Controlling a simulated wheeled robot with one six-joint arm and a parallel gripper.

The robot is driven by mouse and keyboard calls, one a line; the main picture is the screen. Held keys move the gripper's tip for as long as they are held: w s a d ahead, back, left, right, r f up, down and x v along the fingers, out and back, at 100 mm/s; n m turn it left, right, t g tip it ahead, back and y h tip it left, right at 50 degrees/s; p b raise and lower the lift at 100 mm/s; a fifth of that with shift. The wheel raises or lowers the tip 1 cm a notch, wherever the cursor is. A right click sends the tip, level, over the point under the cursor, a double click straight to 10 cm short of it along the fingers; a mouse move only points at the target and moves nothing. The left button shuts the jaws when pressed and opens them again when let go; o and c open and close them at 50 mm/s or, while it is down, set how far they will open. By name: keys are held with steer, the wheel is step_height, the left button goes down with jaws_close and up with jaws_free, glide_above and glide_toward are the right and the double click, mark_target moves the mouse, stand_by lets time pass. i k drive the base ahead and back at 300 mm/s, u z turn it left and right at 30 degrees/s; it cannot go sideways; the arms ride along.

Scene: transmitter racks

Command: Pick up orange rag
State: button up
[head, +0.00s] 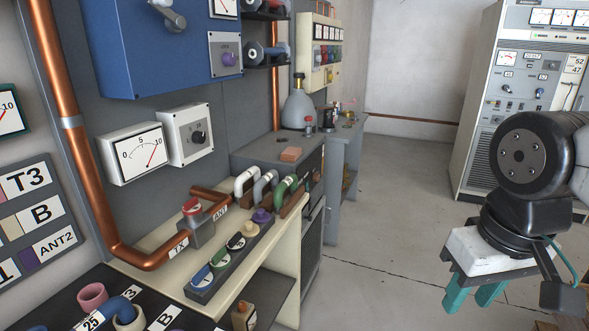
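A small folded orange-pink cloth, which looks like the orange rag (291,154), lies flat on top of the grey cabinet (262,150) near the middle of the head view. My gripper (470,300) hangs at the lower right with its teal fingers pointing down. The two fingers stand apart with nothing visible between them. It is well to the right of the cloth, over the floor and touching nothing.
A grey bottle (299,104) and a small red-topped item (308,124) stand behind the cloth. Curved white, grey and green connectors (268,186) stand in front of it. A tall rack (522,90) stands at right. The floor (385,210) between is clear.

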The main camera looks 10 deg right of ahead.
mark_target(292, 153)
steer(key=z, duration=0.75)
steer(key=i, duration=1.8)
steer(key=u, duration=1.05)
steer(key=i, duration=0.5)
steer(key=u, duration=0.55)
